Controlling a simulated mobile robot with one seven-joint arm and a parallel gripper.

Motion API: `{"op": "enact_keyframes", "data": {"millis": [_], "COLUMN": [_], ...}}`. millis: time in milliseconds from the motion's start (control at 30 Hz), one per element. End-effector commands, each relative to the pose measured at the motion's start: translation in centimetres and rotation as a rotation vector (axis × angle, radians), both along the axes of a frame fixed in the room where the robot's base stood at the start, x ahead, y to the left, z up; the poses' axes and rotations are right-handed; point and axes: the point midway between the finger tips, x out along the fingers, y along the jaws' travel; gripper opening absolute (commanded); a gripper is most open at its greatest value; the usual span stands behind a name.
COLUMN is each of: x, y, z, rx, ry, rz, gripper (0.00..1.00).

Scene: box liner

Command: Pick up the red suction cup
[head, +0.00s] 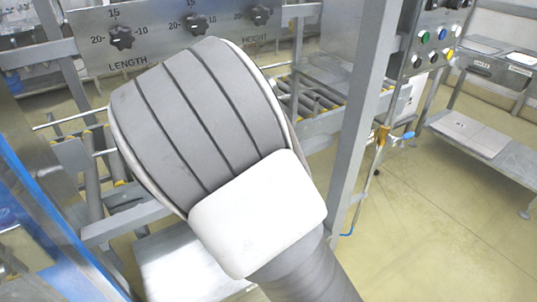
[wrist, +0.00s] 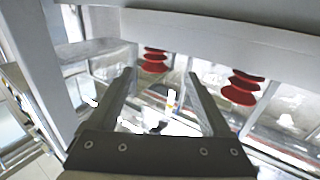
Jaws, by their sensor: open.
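Two red suction cups show in the wrist view, both with stacked bellows rings. One suction cup (wrist: 240,88) hangs at the right below a grey beam, to the right of my gripper's right finger. The other suction cup (wrist: 154,60) is smaller in the picture and hangs near the middle, beyond and between the fingertips. My gripper (wrist: 160,78) is open, its two dark fingers pointing toward the cups, with nothing between them. In the head view my own arm fills the middle, and neither the cups nor the gripper can be seen.
A grey beam (wrist: 220,30) crosses above the fingers in the wrist view, with a metal post (wrist: 55,110) at the left. The head view shows a panel with length and height knobs (head: 192,25), an upright post (head: 362,110), a button box (head: 432,38) and a side table (head: 480,140).

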Motion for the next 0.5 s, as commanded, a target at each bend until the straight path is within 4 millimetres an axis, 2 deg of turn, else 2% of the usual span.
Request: {"op": "enact_keyframes", "data": {"millis": [100, 367, 500], "x": [2.0, 4.0, 6.1], "y": [0.0, 0.0, -0.5], "z": [-0.1, -0.2, -0.8], "rx": [0.000, -0.001, -0.003], "ry": [-0.002, -0.001, -0.001], "rz": [-0.001, -0.001, -0.002], "gripper": [0.83, 0.83, 0.83]}}
